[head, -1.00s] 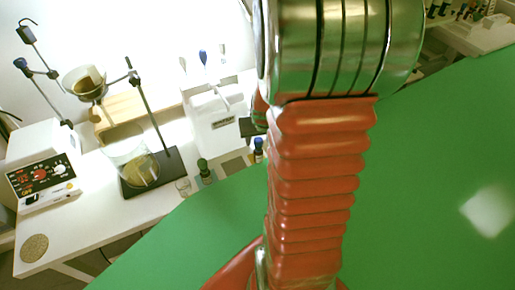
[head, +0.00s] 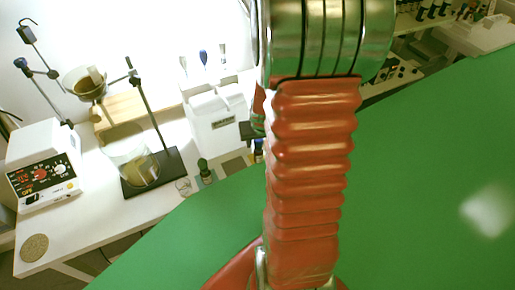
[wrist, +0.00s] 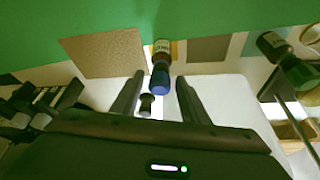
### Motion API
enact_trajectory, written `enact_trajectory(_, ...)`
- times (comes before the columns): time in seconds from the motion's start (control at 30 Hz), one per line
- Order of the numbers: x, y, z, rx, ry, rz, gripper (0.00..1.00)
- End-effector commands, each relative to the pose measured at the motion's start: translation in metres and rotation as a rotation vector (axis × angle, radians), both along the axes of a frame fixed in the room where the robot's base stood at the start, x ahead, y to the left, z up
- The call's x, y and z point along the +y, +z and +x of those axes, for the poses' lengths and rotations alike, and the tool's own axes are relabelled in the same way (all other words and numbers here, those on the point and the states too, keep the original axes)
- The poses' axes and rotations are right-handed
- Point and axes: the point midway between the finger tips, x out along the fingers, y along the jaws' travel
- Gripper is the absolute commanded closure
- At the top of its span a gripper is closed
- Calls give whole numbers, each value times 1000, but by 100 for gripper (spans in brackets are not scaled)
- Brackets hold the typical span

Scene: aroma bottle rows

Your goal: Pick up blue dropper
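A small bottle with a blue dropper cap (wrist: 160,78) and a pale label shows in the wrist view, between and just beyond the fingertips of my gripper (wrist: 159,76). The fingers are apart and do not visibly touch it. In the head view the same bottle (head: 258,150) stands on the bench just left of my arm, partly hidden. My gripper is mostly hidden behind my arm there. A small dark cap (wrist: 147,103) also shows between the fingers, nearer the palm.
A green-capped bottle (head: 204,171) stands left of the blue one, beside a small glass (head: 184,186). Behind are a white holder (head: 215,125) and a stand with a black base (head: 152,172). A brown square (wrist: 105,52) lies close by in the wrist view.

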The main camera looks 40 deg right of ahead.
Motion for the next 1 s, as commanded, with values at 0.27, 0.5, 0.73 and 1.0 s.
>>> enact_trajectory(0.27, 0, 0, 0, 0, 0, 0, 79)
enact_trajectory(0.5, 0, 0, 0, 0, 0, 0, 82)
enact_trajectory(0.73, 0, 4, 0, -1, 0, 0, 82)
enact_trajectory(1.0, -1, 32, 1, -4, 1, -3, 82)
